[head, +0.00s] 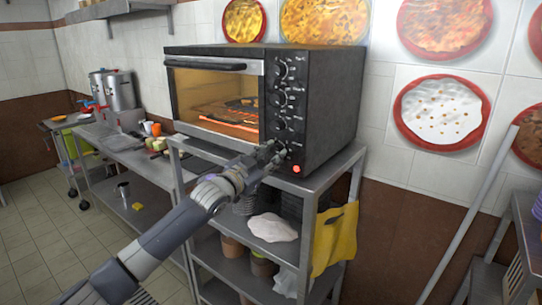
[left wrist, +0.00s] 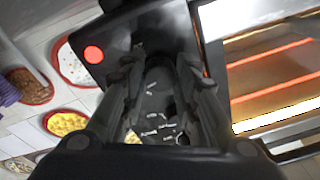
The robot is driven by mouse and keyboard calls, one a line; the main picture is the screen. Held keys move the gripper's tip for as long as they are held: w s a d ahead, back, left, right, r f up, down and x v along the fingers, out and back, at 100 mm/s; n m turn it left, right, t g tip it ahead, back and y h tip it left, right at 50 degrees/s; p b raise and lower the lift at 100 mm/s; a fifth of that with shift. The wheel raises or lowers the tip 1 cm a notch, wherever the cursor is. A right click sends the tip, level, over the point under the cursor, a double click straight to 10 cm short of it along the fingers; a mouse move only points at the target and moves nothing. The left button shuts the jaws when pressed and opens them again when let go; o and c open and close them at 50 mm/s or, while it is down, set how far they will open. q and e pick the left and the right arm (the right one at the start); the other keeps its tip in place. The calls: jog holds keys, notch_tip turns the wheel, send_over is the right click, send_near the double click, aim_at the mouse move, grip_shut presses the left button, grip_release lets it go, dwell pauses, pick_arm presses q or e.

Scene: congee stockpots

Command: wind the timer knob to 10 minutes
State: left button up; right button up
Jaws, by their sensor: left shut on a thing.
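The black toaster oven (head: 318,100) stands on a steel shelf unit, with a column of knobs on the right of its front. The timer knob (head: 281,146) appears to be the lowest one, just above a red lamp (head: 296,169). My left gripper (head: 272,152) reaches up to this lowest knob and is shut on it. In the left wrist view, the two fingers (left wrist: 158,72) stand on either side of the dark knob, against the panel. The knob's pointer and scale cannot be read, as the fingers hide them. My right gripper is not in view.
The oven interior (head: 215,100) glows orange behind the glass door, whose handle (head: 205,66) runs along the top. A yellow cloth (head: 335,238) hangs on the shelf unit's right side. Steel pots (head: 119,90) stand on the left counter. Open floor lies at lower left.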

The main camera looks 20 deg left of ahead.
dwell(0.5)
pick_arm(q)
jog(key=o, duration=1.1)
jog(key=v, duration=1.2)
jog(key=shift+a, duration=0.1)
